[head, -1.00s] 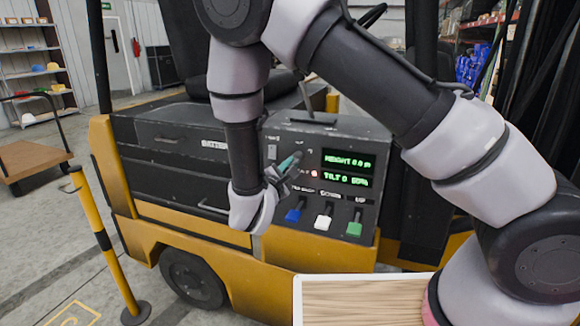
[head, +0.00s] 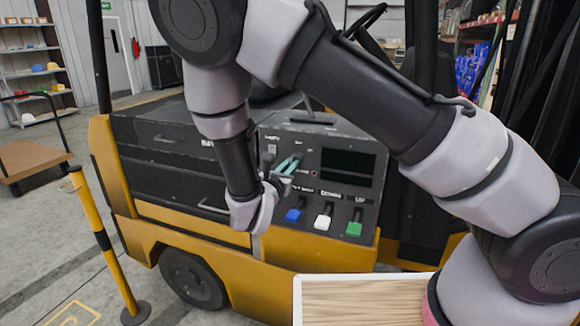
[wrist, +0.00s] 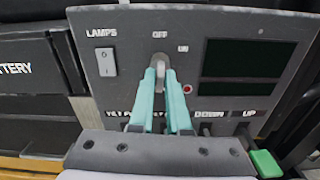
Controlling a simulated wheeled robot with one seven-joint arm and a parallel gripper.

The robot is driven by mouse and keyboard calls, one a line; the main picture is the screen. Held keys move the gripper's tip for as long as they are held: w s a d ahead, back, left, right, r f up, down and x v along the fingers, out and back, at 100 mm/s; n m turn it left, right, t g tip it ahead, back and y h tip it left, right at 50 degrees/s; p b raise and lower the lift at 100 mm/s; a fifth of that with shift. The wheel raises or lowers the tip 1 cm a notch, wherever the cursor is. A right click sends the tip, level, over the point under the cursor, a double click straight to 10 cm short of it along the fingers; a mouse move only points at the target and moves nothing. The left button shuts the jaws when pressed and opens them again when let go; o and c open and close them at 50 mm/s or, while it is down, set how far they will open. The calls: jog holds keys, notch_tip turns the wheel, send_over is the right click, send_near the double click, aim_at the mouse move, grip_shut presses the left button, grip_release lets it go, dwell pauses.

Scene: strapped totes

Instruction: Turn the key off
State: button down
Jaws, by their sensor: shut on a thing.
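The key (wrist: 160,68) is a small grey piece on the dark control panel, below the OFF label in the wrist view. It stands upright, in line with OFF, with the ON label to its right. My gripper (wrist: 161,74) has teal fingers, one on each side of the key, and is shut on it. In the head view my gripper (head: 289,163) reaches the upper left of the panel (head: 347,206). The key is hidden there by the fingers. The display (head: 347,167) is dark, with no text. The small round indicator (wrist: 187,89) shows dull red.
A lamps switch (wrist: 106,62) is left of the key. A yellow and black post (head: 104,243) stands at the left. A wooden board (head: 362,302) lies in front.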

jog(key=shift+n, duration=0.6)
jog(key=c, duration=1)
grip_release()
jog(key=shift+o, duration=0.2)
jog(key=v, duration=1)
jog(key=shift+s, duration=0.4)
jog(key=shift+a, duration=0.15)
